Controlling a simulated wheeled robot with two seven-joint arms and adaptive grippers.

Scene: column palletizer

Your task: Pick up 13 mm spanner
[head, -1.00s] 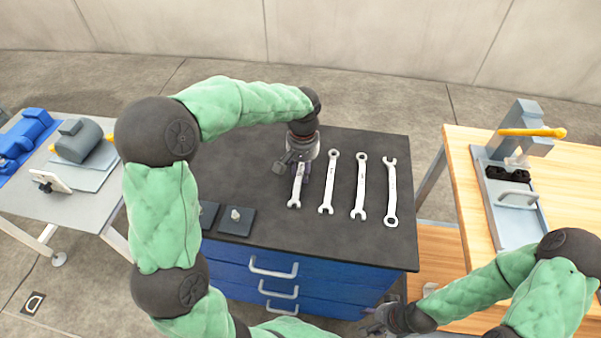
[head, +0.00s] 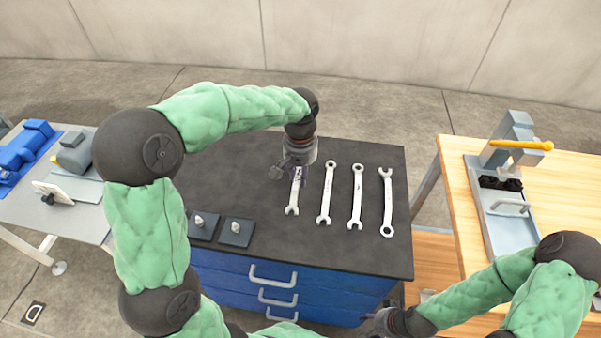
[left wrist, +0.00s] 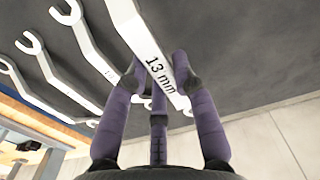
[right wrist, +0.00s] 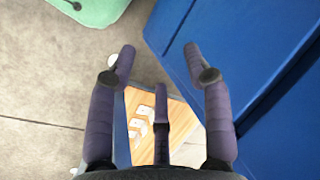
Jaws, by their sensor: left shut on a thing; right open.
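The 13 mm spanner (head: 293,192) is the leftmost of the silver spanners on the dark top of the blue cabinet. Its "13 mm" marking shows in the left wrist view (left wrist: 140,48). My left gripper (head: 299,172) is shut on its far part, which the fingers partly hide. The spanner appears slightly raised, but the exact gap to the top is hard to tell. My right gripper (head: 374,322) is open and empty, low in front of the cabinet; its spread fingers show in the right wrist view (right wrist: 159,55).
Three other spanners (head: 326,195), (head: 356,197), (head: 387,203) lie in a row to the right. Two dark plates with small knobs (head: 202,227), (head: 236,233) are at the front left. A wooden bench (head: 560,190) stands right, a grey table (head: 70,212) left.

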